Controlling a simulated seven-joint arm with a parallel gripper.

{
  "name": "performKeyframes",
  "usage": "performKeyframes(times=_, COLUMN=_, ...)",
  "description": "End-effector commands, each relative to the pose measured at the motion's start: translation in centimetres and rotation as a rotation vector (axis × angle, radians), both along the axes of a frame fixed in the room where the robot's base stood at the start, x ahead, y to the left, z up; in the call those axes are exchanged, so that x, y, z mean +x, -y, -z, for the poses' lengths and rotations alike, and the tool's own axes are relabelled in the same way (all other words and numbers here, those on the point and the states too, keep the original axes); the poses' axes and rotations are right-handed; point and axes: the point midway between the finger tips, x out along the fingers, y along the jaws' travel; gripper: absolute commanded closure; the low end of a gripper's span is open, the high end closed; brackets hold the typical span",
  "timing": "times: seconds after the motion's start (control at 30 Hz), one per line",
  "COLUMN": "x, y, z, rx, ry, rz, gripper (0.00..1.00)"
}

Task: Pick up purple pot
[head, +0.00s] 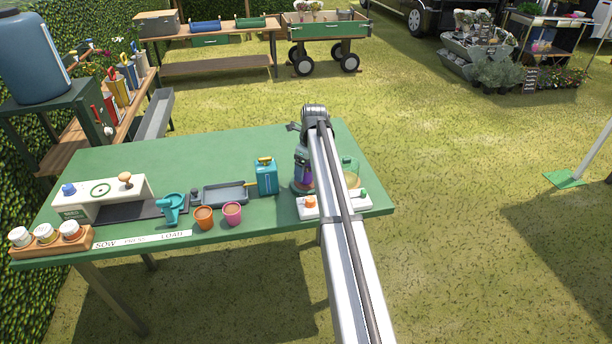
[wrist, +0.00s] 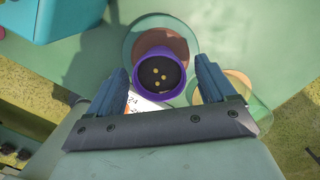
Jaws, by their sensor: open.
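The purple pot (wrist: 163,54) stands upright in the wrist view, with dark soil and several small yellow seeds inside. It is on or in front of a round greenish, see-through plate (wrist: 137,37); I cannot tell which. My gripper (wrist: 163,66) is open, with one blue-grey finger on each side of the pot. I cannot tell whether either finger touches it. In the head view, a bit of the purple pot (head: 305,181) shows low between the fingers. My arm hides part of that area.
A white block (head: 335,206) with orange and green knobs is in front of the pot. A teal can (head: 266,176) stands to its left, with pink (head: 232,214) and orange (head: 203,218) pots farther left. The back of the green table (head: 220,145) is clear.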

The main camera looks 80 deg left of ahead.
Motion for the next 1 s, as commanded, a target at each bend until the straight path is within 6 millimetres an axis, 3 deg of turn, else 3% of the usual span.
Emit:
performKeyframes(times=0.13, x=-0.2, y=-0.1, z=1.5, rx=-0.001, ry=-0.001, rz=0.0, gripper=0.16)
performKeyframes(times=0.37, x=-0.2, y=-0.1, z=1.7, rx=0.0, ry=0.0, rz=0.0, gripper=0.16)
performKeyframes(times=1.0, x=-0.2, y=-0.1, z=1.6, rx=0.0, ry=0.0, rz=0.0, gripper=0.74)
